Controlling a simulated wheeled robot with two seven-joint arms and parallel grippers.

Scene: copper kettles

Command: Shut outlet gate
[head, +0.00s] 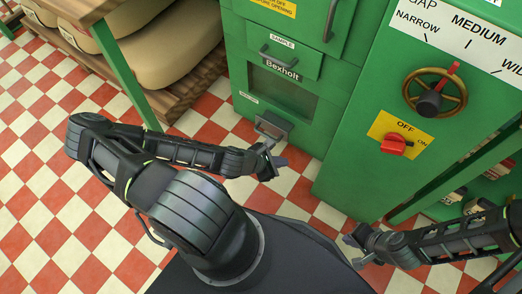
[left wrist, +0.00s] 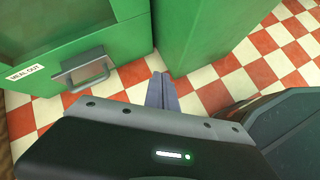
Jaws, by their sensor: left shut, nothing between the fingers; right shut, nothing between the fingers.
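The outlet gate is a grey plate with a bar handle (head: 272,126) low on the front of the green machine, below its dark window. In the left wrist view the gate handle (left wrist: 84,72) shows beside the "MEAL OUT" label (left wrist: 25,72). The plate seems to stick out from the green front; I cannot tell how far. My left gripper (head: 276,165) is shut and empty, just below and in front of the handle, apart from it. Its closed fingers (left wrist: 162,92) are right of the handle in the left wrist view. My right gripper (head: 359,245) is shut and empty at lower right.
A green cabinet to the right has a red switch (head: 394,145) and a brass handwheel (head: 435,92). A sample drawer (head: 283,60) is above the window. Sacks on a wooden shelf (head: 188,80) stand at left. The checkered floor (head: 60,220) is clear at left.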

